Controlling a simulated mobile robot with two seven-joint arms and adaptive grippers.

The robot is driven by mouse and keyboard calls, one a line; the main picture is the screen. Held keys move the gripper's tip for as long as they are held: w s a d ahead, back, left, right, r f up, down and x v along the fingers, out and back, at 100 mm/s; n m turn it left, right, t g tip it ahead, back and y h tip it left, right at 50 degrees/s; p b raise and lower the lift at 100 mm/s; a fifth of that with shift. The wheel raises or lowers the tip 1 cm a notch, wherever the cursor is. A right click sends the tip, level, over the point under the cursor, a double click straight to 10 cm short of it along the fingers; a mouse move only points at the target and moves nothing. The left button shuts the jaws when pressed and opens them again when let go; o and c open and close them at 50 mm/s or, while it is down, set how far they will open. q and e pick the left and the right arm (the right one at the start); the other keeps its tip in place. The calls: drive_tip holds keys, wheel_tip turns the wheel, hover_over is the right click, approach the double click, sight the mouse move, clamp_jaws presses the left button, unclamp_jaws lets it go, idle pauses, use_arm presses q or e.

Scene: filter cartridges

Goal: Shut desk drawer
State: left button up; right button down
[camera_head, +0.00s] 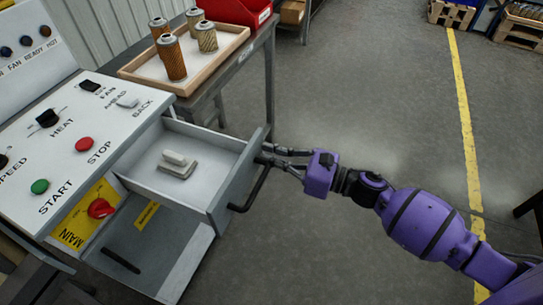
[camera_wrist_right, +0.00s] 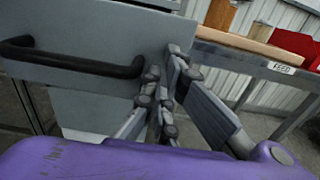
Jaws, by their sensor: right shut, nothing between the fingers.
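The desk drawer (camera_head: 188,143) stands pulled out from the control desk. It is a light grey box with a darker grey front and a black bar handle (camera_head: 250,192). A small pale object (camera_head: 177,163) lies inside it. My right gripper (camera_head: 266,154) is shut and empty, its fingertips at the outer face of the drawer front near the handle's far end. In the right wrist view the fingers (camera_wrist_right: 165,75) are together beside the handle (camera_wrist_right: 75,60), in front of the drawer front (camera_wrist_right: 90,30). Whether they touch it is hard to tell. My left gripper is not in view.
The control desk (camera_head: 100,115) carries buttons and switches. Behind the drawer, a table holds a wooden tray (camera_head: 195,75) with several filter cartridges (camera_head: 171,57) and a red bin (camera_head: 240,10).

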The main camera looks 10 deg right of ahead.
sight(186, 138)
drive_tip(key=shift+w+a, duration=0.1)
drive_tip(key=b+x, duration=0.4)
drive_tip(key=x, duration=2.1)
drive_tip(key=shift+a+b, duration=0.1)
drive_tip(key=shift+b, duration=0.25)
drive_tip(key=shift+w+a+r, duration=0.1)
drive_tip(key=shift+w+a, duration=0.25)
drive_tip(key=shift+a, duration=0.05)
drive_tip(key=shift+r, duration=0.1)
